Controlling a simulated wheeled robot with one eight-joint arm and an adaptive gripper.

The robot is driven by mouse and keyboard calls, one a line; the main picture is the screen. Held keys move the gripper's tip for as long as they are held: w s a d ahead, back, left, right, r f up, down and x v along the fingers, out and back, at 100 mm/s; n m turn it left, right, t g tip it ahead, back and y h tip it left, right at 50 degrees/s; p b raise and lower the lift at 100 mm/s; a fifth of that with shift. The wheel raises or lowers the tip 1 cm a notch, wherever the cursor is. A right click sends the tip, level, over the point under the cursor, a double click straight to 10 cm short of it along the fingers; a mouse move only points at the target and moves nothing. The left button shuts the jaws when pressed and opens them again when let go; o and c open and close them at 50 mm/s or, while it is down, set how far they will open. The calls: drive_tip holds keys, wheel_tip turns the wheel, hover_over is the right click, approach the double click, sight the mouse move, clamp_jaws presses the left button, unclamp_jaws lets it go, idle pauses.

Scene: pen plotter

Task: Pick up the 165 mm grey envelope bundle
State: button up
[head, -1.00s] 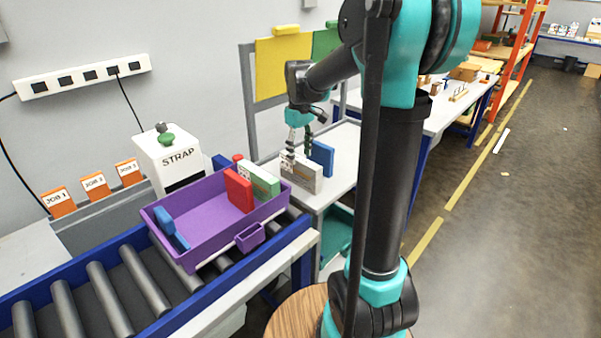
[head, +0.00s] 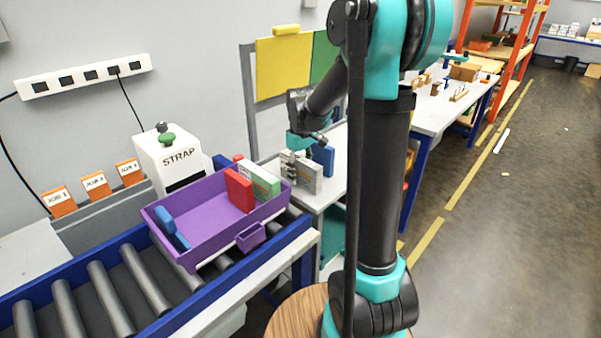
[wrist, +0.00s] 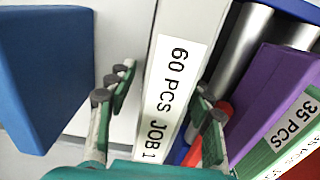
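The grey envelope bundle (head: 308,177) stands upright on the light table, just right of the purple tote. In the wrist view the bundle (wrist: 176,75) shows its top edge with a white label reading "60 PCS JOB 1". My gripper (wrist: 165,98) is open, with one finger on each side of the bundle. A gap shows between the left finger and the bundle; the right finger is close to it, and I cannot tell whether it touches. In the head view my gripper (head: 299,158) is low over the bundle, its fingertips partly hidden.
A blue bundle (head: 323,158) stands close to the right of the grey one. The purple tote (head: 205,228) on the roller conveyor holds blue, red (head: 239,190) and green (head: 259,180) bundles. A STRAP machine (head: 173,160) stands behind the tote.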

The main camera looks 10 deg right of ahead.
clamp_jaws()
drive_tip(key=shift+r, duration=0.1)
